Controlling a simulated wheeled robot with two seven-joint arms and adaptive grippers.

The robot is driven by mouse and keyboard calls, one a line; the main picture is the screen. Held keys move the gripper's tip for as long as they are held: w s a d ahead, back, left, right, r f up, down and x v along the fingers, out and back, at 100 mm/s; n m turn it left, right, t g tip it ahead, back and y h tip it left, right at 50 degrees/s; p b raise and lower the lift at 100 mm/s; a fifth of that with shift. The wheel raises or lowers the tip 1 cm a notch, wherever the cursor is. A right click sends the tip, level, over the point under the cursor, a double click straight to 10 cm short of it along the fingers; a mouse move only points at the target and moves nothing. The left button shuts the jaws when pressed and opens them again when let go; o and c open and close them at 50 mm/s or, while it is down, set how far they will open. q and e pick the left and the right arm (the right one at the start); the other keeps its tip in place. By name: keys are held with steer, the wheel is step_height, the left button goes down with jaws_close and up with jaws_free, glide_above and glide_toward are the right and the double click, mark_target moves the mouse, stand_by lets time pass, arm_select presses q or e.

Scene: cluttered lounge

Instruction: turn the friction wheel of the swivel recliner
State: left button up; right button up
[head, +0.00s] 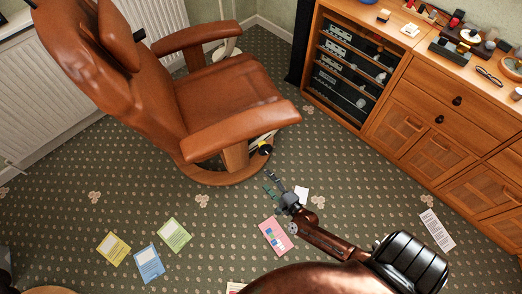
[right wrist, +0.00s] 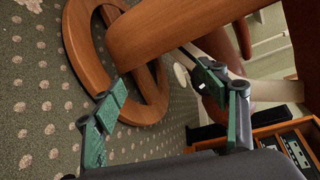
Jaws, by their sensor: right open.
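The brown leather swivel recliner (head: 225,90) stands on a round wooden base (head: 210,176) at the left. A small dark round knob (head: 265,149), seemingly the friction wheel, shows low on its near right side, below the armrest. In the right wrist view a pale disc (right wrist: 181,75) beside the wooden upright may be the wheel's face. My right gripper (head: 272,182) is open and empty, low over the carpet, just short of the knob and apart from it. In the right wrist view its green-padded fingers (right wrist: 158,88) are spread wide, with the disc between them but farther off. My left gripper is not in view.
A wooden cabinet (head: 435,120) with a rack of devices stands at the right. Cards and booklets lie on the carpet, including a pink one (head: 273,236) beside my right arm and a green one (head: 174,235). A radiator (head: 50,85) is behind the chair.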

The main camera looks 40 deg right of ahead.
mark_target(267, 152)
steer(key=w+d+r+m+h+b, duration=0.1)
steer(key=w+d+m, duration=0.1)
steer(key=w, duration=0.1)
steer(key=w+d+r+m+t+h+b, duration=0.1)
steer(key=w+d+m+h, duration=0.1)
steer(key=w+d, duration=0.1)
steer(key=w+d+r+m+h+b, duration=0.1)
steer(key=w+d+m, duration=0.2)
steer(key=w, duration=0.1)
steer(key=shift+w+d+r+t, duration=0.15)
steer(key=shift+w+r+t, duration=0.1)
steer(key=shift+t, duration=0.05)
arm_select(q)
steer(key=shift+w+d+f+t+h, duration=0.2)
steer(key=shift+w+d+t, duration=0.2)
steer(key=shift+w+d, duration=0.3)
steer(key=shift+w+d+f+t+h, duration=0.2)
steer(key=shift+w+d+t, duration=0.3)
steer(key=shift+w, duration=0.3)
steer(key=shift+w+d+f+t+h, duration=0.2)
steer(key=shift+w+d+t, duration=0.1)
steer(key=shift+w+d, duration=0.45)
arm_select(e)
steer(key=shift+w+d+r, duration=0.1)
steer(key=shift+w+d, duration=0.05)
steer(key=shift+w, duration=0.45)
steer(key=shift+c, duration=0.4)
steer(key=c, duration=1.1)
